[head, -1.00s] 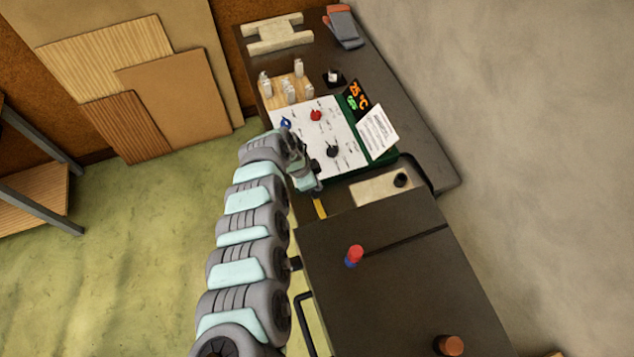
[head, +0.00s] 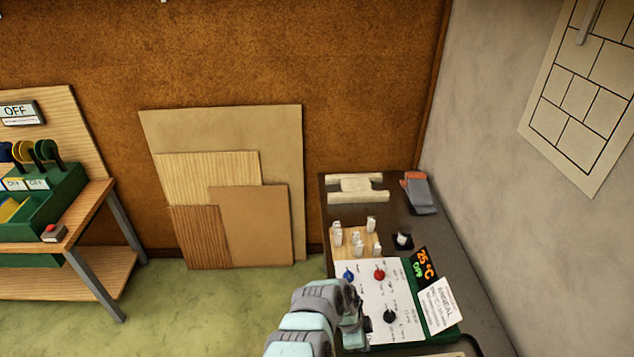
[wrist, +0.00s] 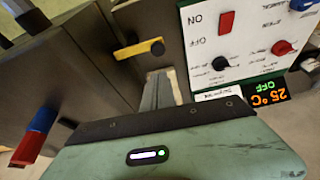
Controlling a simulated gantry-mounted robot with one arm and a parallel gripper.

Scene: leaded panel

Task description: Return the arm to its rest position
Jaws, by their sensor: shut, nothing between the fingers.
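My arm, grey and pale teal, rises from the bottom edge of the head view. My gripper (head: 353,334) is at its end, beside the lower left of the white control panel (head: 375,270); the arm partly hides the fingertips there. In the wrist view the teal gripper housing fills the bottom, and the narrow grey fingers (wrist: 160,90) are together with nothing held. They point towards the gap between a dark cabinet and the white panel with its red switch, and look apart from both, though depth is hard to judge.
A dark bench (head: 468,283) carries a wooden block with white pegs (head: 352,244), a display reading 25 °C OFF (head: 424,267) and gloves (head: 418,195). A workbench (head: 90,210) stands left. Boards (head: 290,140) lean on the wall. A red-and-blue knob (wrist: 38,132) sticks out nearby.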

